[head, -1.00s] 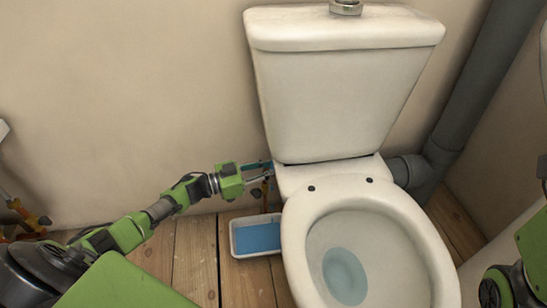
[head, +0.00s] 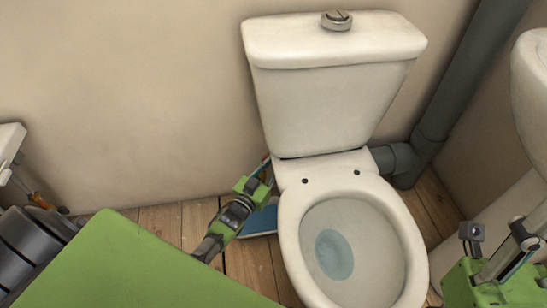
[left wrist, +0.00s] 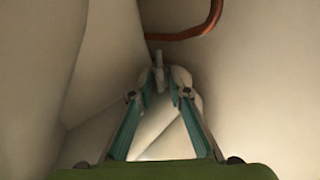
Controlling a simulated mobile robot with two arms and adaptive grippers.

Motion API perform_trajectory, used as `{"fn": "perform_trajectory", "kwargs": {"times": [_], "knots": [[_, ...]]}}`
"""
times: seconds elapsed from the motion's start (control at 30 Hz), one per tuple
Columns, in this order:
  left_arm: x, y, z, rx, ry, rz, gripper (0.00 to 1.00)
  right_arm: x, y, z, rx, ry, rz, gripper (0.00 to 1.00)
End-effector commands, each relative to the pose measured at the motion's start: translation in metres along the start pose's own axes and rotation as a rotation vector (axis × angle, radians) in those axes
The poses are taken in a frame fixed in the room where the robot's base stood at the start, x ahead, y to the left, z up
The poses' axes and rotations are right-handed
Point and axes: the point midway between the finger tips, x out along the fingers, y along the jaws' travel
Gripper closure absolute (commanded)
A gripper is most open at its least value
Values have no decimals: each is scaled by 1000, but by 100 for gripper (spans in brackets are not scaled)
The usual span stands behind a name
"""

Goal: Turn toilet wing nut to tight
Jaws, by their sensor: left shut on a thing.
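The toilet (head: 335,95) stands against the wall with its cistern above the bowl. The left gripper (head: 266,170) reaches in beside the toilet, at the left below the cistern. In the left wrist view, the teal fingers of this gripper (left wrist: 160,88) converge on a small pale fitting with a thin upright stem, which I take as the wing nut (left wrist: 158,72). The gripper is shut on it. The wing nut is hidden in the head view. Part of my right arm shows at the lower right; its fingers do not show.
A tray with blue in it (head: 260,222) lies on the wooden floor (head: 160,225), partly behind my left arm. A copper pipe (left wrist: 205,28) curves above the fingers. Pale surfaces close in on both sides. A grey waste pipe (head: 430,130) runs at the right.

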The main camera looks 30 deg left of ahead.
Motion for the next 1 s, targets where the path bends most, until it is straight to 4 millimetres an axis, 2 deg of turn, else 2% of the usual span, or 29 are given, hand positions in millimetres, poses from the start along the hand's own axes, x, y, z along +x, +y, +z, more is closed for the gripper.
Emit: {"fn": "perform_trajectory", "kwargs": {"times": [0.3, 0.77, 0.8, 0.83, 1.0], "knots": [[0, 3, 0, -1, 0, -99, 100, 4, 0, -1, 0, 0, 0, 60], [0, 3, 0, 1, 2, -112, 100, 4, 0, -1, 1, 0, 0, 60], [0, 3, 0, 1, 2, -112, 80, 4, 0, -1, 1, 0, 0, 60], [0, 3, 0, 1, 2, -112, 76, 4, 0, -1, 0, 0, 0, 60], [1, 3, 0, 1, 2, -112, 76, 4, 0, -1, 0, 0, 0, 60]]}}
